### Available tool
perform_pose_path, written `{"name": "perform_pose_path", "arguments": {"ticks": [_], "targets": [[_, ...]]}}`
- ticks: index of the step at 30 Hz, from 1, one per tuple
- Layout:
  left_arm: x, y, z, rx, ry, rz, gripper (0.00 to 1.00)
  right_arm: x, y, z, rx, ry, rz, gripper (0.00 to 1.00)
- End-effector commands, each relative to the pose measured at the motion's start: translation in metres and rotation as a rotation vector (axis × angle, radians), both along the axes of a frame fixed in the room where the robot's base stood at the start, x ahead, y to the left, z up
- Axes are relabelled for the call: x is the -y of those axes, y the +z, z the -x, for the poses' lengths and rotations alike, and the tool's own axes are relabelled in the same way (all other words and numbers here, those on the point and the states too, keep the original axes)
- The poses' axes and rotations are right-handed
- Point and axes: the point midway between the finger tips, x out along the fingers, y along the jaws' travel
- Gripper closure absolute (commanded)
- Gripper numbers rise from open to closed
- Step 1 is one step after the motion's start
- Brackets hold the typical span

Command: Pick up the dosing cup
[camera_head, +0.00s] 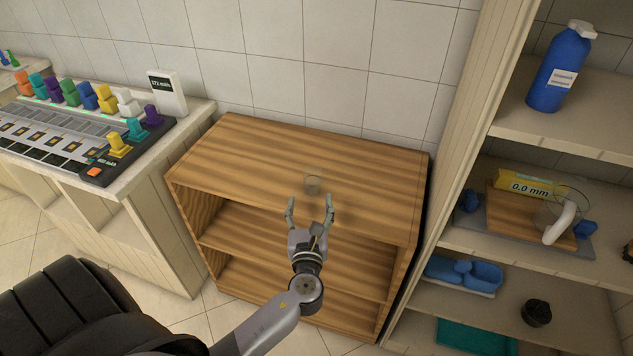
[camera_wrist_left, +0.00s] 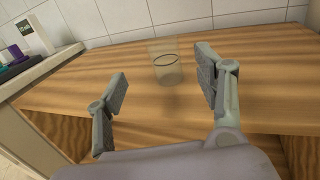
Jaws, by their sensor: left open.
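The dosing cup (camera_head: 312,185) is a small clear cup standing upright on the wooden top of the low cabinet. It also shows in the left wrist view (camera_wrist_left: 167,66), beyond the fingers and between them, nearer the right finger. My left gripper (camera_head: 311,203) is open and empty, just in front of the cup, with its fingers pointing toward it. In the left wrist view the open fingers (camera_wrist_left: 162,84) show apart from the cup. My right gripper is not in view.
The wooden cabinet top (camera_head: 240,150) is otherwise bare. A tiled wall rises behind it. A counter with a colourful block panel (camera_head: 75,130) stands at left. At right, shelves hold a blue bottle (camera_head: 561,68), a wooden board (camera_head: 510,214) and a glass jug (camera_head: 563,212).

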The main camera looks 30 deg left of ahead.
Motion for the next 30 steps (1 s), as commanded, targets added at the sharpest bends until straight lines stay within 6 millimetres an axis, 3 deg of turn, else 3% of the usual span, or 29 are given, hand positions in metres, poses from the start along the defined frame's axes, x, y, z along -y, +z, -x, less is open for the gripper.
{"name": "perform_pose_path", "arguments": {"ticks": [3,9,16,24,30], "targets": [[-0.014,0.001,-0.024,0.001,0.001,0.000,0.37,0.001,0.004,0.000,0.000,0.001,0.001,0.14],[-0.030,0.000,-0.050,-0.001,0.000,0.002,0.37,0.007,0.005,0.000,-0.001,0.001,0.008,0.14],[-0.038,0.000,-0.064,0.000,-0.001,0.004,0.37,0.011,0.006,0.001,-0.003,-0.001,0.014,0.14],[-0.057,-0.002,-0.097,0.000,-0.001,0.002,0.37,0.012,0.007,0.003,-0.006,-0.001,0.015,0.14],[-0.060,-0.003,-0.102,-0.001,-0.002,0.004,0.37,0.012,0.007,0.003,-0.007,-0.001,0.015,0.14]]}}
